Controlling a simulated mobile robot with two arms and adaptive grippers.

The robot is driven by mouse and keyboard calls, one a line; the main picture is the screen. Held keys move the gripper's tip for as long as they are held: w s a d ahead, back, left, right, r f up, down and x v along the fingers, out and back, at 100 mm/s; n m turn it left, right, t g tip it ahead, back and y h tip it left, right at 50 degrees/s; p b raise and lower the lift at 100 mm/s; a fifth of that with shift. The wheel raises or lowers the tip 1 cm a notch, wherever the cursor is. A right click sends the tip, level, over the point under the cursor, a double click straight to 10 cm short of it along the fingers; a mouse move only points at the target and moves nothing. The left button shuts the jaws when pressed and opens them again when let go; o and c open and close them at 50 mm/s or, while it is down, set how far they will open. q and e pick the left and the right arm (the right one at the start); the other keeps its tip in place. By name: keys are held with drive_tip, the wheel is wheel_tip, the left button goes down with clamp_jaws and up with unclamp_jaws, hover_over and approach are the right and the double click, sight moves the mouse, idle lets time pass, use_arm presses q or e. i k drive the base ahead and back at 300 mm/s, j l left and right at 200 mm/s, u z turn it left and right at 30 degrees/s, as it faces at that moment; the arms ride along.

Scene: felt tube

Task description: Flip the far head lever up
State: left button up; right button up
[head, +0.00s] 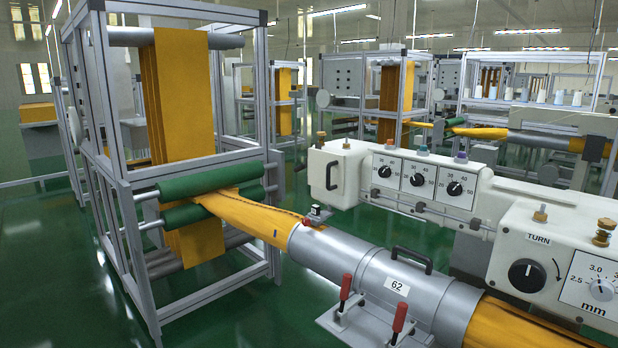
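Two red-handled levers stand on the metal bracket in front of the grey tube (365,275) marked 62. The left lever (345,288) is farther from me and stands nearly upright. The right lever (400,318) is nearer and leans slightly right. A white machine head (335,160) with a black looped handle and three dials stands behind the tube. A nearer white head (520,235) carries a TURN knob (526,275). I cannot tell which part is the far head lever. Neither of my grippers is in view.
Orange felt (250,215) runs from green rollers (210,180) in a metal frame (110,150) into the tube. Green floor (50,260) is clear at the left.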

sight(303, 166)
drive_tip(key=i+j+z, duration=0.25)
drive_tip(key=j, duration=0.35)
drive_tip(key=i+j+z, duration=0.15)
drive_tip(key=i+j, duration=0.15)
drive_tip(key=i+j+z, duration=0.15)
drive_tip(key=j, duration=0.2)
drive_tip(key=i+j+z, duration=0.15)
drive_tip(key=j, duration=0.2)
drive_tip(key=i+j+z, duration=0.1)
drive_tip(key=j, duration=0.25)
drive_tip(key=i+j+z, duration=0.15)
drive_tip(key=j, duration=0.25)
drive_tip(key=k, duration=0.05)
